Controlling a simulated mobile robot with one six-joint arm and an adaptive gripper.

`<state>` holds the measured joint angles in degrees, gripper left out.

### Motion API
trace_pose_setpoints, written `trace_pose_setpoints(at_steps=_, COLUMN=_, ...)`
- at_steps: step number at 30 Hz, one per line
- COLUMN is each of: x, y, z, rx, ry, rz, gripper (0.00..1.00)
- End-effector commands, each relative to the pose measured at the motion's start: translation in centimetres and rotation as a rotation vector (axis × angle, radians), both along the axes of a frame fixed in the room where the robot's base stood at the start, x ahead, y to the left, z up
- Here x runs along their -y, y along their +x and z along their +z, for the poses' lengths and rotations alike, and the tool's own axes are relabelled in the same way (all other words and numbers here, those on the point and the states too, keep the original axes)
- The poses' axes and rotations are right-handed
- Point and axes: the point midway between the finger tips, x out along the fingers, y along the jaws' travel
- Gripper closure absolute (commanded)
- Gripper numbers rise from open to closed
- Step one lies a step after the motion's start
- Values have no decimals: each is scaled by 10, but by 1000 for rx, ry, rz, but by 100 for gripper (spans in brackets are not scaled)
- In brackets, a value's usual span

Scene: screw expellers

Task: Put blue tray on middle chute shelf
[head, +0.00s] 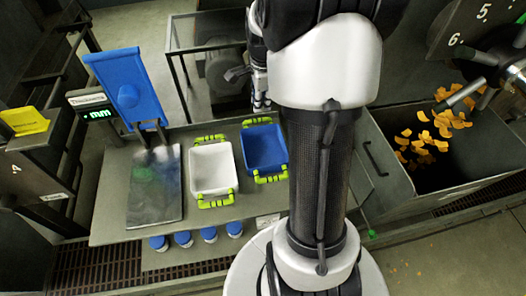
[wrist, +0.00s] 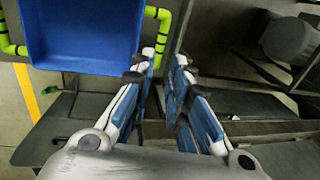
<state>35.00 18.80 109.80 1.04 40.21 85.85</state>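The blue tray (head: 264,148) lies on the grey table (head: 110,215), right of a white tray, with yellow-green handles at its far and near ends. In the wrist view the blue tray (wrist: 82,32) fills the upper left, with a handle (wrist: 160,14) on its right side. My gripper (head: 261,102) is beyond the tray's far end in the head view, partly hidden by my arm. In the wrist view my gripper (wrist: 166,72) is open, with nothing between its fingers. Its left fingertip appears close to the handle; contact cannot be told. I cannot identify the middle chute shelf for certain.
The white tray (head: 213,168) sits close beside the blue one. A dark plate (head: 155,195), a blue panel (head: 126,85) and a thickness display (head: 92,105) stand left. A glass-topped stand (head: 205,30) is behind. A bin (head: 400,180) with orange pieces is right.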

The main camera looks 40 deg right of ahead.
Motion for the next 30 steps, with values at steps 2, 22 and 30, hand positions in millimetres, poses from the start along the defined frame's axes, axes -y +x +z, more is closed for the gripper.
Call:
trace_pose_setpoints(at_steps=2, x=1, y=2, z=-19, rx=-3, ry=2, rz=0, gripper=84)
trace_pose_setpoints(at_steps=22, x=1, y=17, z=-87, rx=-1, ry=0, rz=1, gripper=84)
trace_pose_setpoints(at_steps=30, x=2, y=18, z=-88, rx=1, ry=-1, rz=1, gripper=85)
